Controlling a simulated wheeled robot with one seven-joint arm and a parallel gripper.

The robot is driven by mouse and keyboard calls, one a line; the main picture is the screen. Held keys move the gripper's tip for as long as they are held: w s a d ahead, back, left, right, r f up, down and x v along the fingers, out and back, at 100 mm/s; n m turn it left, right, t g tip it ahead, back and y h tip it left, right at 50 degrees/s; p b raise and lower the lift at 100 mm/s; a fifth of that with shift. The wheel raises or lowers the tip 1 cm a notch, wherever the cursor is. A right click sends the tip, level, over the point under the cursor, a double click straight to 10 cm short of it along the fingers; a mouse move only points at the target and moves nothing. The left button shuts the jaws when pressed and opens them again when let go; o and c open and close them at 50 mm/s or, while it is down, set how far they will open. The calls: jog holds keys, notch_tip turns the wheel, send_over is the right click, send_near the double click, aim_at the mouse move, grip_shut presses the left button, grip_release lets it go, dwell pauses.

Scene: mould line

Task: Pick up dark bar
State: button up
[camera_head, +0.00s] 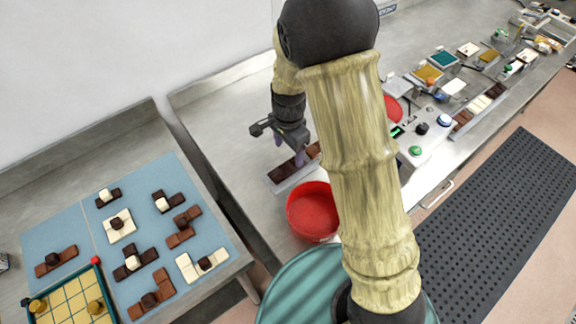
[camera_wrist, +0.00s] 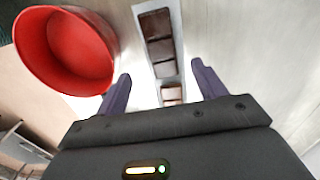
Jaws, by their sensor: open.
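A dark brown segmented bar (camera_wrist: 159,48) lies in a narrow pale tray (camera_wrist: 177,35) in the wrist view. A lighter brown piece (camera_wrist: 171,94) lies in the same tray, nearer my gripper. My gripper (camera_wrist: 163,84) is open and empty, its two purple fingers apart on either side of the tray in the picture. In the head view my gripper (camera_head: 300,158) hangs over the tray (camera_head: 272,181), and a brown piece (camera_head: 283,172) shows in the tray beside it. The fingers and my arm hide part of the tray there. I cannot tell the height of the fingertips above the bar.
A red bowl (camera_head: 313,212) stands close to the tray; it also shows in the wrist view (camera_wrist: 66,50). A blue mat (camera_head: 95,240) with several chocolate pieces is at left. A control box (camera_head: 420,130) stands right of my arm. The bench behind my gripper is clear.

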aim_at(287, 167)
jog(key=shift+f, duration=0.9)
jog(key=shift+s+f, duration=0.1)
jog(key=shift+f, duration=0.1)
jog(key=shift+a+f+p, duration=0.2)
jog(key=shift+f+p, duration=0.75)
jog(key=shift+f, duration=1.45)
jog(key=c, duration=1.1)
